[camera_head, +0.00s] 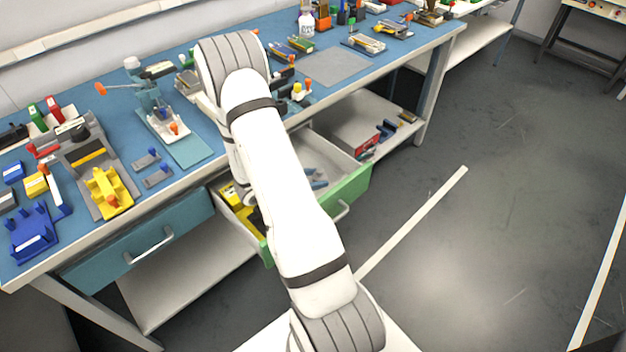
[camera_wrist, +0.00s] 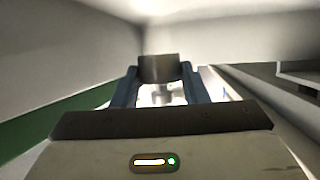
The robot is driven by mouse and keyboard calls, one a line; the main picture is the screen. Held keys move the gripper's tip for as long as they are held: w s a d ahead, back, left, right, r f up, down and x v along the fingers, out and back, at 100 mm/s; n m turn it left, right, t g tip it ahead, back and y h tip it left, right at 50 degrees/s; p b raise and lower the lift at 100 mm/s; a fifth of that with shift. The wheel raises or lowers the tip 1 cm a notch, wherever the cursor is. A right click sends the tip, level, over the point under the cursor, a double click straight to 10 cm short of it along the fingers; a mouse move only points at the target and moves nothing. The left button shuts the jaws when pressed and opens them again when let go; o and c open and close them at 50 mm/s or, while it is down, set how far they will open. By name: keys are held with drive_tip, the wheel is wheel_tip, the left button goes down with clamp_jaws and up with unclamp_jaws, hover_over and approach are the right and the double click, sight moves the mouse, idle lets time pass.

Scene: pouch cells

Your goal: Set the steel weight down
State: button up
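The steel weight (camera_wrist: 158,68) is a dark grey, short cylinder-like piece in the wrist view. It sits between the two blue-grey fingertips of my gripper (camera_wrist: 160,80), which are shut on it. The wrist view shows pale walls around it and a green strip along the left, matching the open green-fronted drawer (camera_head: 350,188) in the head view. My gripper is low at this drawer. In the head view my arm hides most of the gripper and the weight. Whether the weight touches the drawer floor cannot be told.
Yellow and black items (camera_head: 236,205) lie in the left part of the drawer. The blue bench top (camera_head: 215,125) above is crowded with fixtures and tools. A grey mat (camera_head: 333,67) on it is bare. A red box (camera_head: 355,142) stands on the lower shelf.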

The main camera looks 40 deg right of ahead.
drive_tip(key=o, duration=0.4)
drive_tip(key=shift+s+f, duration=0.2)
drive_tip(key=shift+f, duration=0.2)
drive_tip(key=shift+o, duration=0.2)
drive_tip(key=shift+r, duration=0.1)
drive_tip(key=shift+r, duration=0.4)
drive_tip(key=p+v, duration=0.1)
drive_tip(key=v, duration=0.6)
drive_tip(key=shift+w+a+r, duration=0.2)
drive_tip(key=shift+w+r, duration=0.05)
drive_tip(key=shift+r, duration=0.15)
